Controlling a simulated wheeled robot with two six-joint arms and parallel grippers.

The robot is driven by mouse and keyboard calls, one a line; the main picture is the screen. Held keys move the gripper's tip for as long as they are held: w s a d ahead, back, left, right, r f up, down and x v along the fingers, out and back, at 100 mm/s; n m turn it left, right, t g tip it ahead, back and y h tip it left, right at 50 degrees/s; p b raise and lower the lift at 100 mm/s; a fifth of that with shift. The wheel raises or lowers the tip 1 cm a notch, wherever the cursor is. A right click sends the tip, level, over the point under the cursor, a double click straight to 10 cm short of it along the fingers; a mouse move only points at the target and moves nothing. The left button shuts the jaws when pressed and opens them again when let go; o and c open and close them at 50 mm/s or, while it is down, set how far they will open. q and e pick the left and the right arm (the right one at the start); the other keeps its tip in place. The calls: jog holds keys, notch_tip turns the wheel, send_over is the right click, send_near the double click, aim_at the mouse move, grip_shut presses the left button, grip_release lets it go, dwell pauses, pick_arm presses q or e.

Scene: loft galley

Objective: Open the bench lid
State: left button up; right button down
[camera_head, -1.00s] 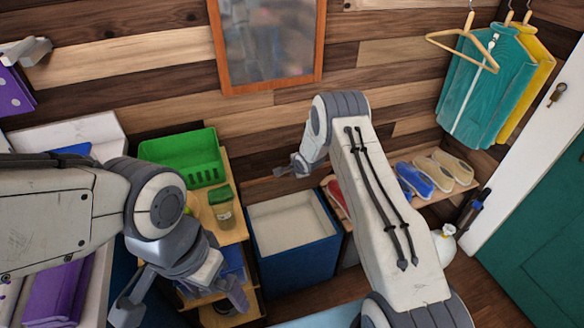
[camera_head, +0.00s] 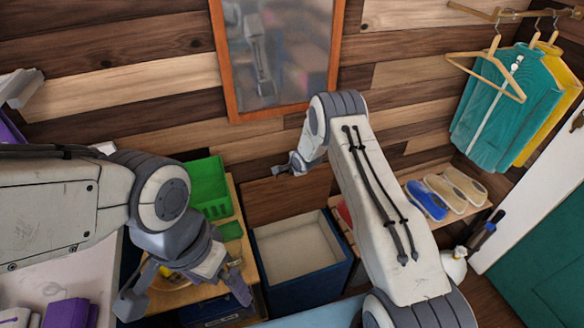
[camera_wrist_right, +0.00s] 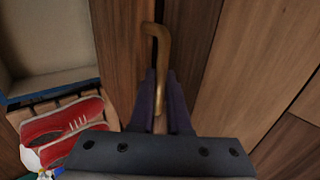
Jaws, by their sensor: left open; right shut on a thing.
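The blue bench box (camera_head: 315,290) stands against the wall in the head view, its top open and its pale inside showing. A brown wooden panel, seemingly its lid (camera_head: 285,203), stands up behind the opening. My right gripper (camera_head: 283,169) is at the panel's upper edge. In the right wrist view, my right gripper (camera_wrist_right: 160,100) is shut on a bent brass handle (camera_wrist_right: 158,50) in front of wood. The box's pale inside (camera_wrist_right: 50,40) shows at upper left there. My left gripper (camera_head: 185,288) is open and empty over the shelf left of the box.
A green basket (camera_head: 207,187) sits on the wooden shelf at left. Shoes (camera_head: 462,187) stand on a rack at right, with red shoes (camera_wrist_right: 65,125) close to my right gripper. A framed mirror (camera_head: 277,60) hangs above. A spray bottle (camera_head: 453,263) stands at right.

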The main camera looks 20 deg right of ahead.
jog(key=shift+w+d, duration=0.1)
jog(key=c, duration=0.9)
grip_release()
jog(key=shift+c, duration=0.2)
jog(key=shift+o, duration=0.3)
jog(key=shift+s+f, duration=0.15)
jog(key=shift+s, duration=0.15)
jog(key=b+v, duration=0.1)
jog(key=v, duration=0.9)
jog(key=shift+r, duration=0.5)
jog(key=shift+w, duration=0.1)
